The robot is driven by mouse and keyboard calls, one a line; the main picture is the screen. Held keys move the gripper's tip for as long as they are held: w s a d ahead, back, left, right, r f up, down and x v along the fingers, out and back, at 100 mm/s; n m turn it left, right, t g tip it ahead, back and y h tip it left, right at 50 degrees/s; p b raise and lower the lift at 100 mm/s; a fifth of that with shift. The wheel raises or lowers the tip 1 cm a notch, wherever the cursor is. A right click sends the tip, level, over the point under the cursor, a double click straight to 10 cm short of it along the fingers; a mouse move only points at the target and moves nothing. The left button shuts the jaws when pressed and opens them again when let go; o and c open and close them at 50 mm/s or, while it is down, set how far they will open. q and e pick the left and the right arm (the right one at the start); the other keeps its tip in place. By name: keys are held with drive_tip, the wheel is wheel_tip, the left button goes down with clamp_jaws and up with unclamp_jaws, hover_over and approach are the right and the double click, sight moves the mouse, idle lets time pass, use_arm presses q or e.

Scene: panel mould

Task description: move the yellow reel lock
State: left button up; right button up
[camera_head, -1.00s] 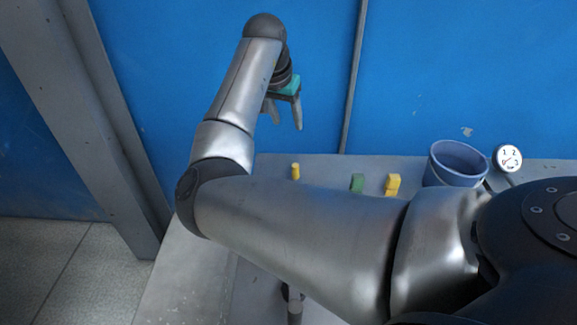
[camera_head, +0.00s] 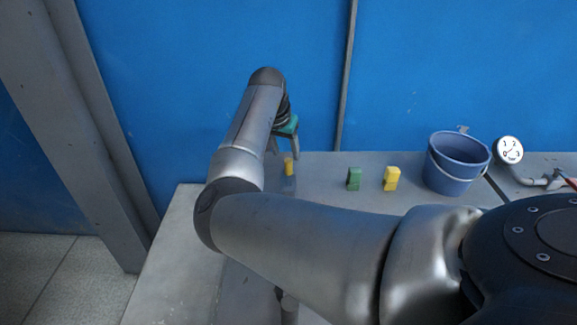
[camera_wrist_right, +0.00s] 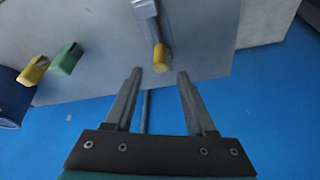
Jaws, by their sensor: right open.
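A yellow knob (camera_head: 289,167) on a grey bar stands near the table's back edge and looks like the yellow reel lock. It also shows in the right wrist view (camera_wrist_right: 160,57). My right gripper (camera_head: 284,151) is open and empty, with its fingers pointing down close to the knob. In the right wrist view the knob lies just beyond the fingertips (camera_wrist_right: 159,72), roughly centred between them, with no contact visible. My arm hides part of the table in front. My left gripper is not in view.
A green block (camera_head: 354,179) and another yellow block (camera_head: 391,178) stand to the right. A blue wall (camera_head: 420,70) rises behind the grey table (camera_head: 335,164).

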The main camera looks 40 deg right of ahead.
sight(288, 160)
drive_tip(key=b+x, duration=0.1)
drive_tip(key=x, duration=0.3)
drive_tip(key=shift+f, duration=0.35)
drive_tip(key=shift+w+d+f, duration=0.15)
drive_tip(key=shift+d+f, duration=0.1)
drive_tip(key=shift+f, duration=0.2)
drive_tip(key=c, duration=0.8)
clamp_jaws()
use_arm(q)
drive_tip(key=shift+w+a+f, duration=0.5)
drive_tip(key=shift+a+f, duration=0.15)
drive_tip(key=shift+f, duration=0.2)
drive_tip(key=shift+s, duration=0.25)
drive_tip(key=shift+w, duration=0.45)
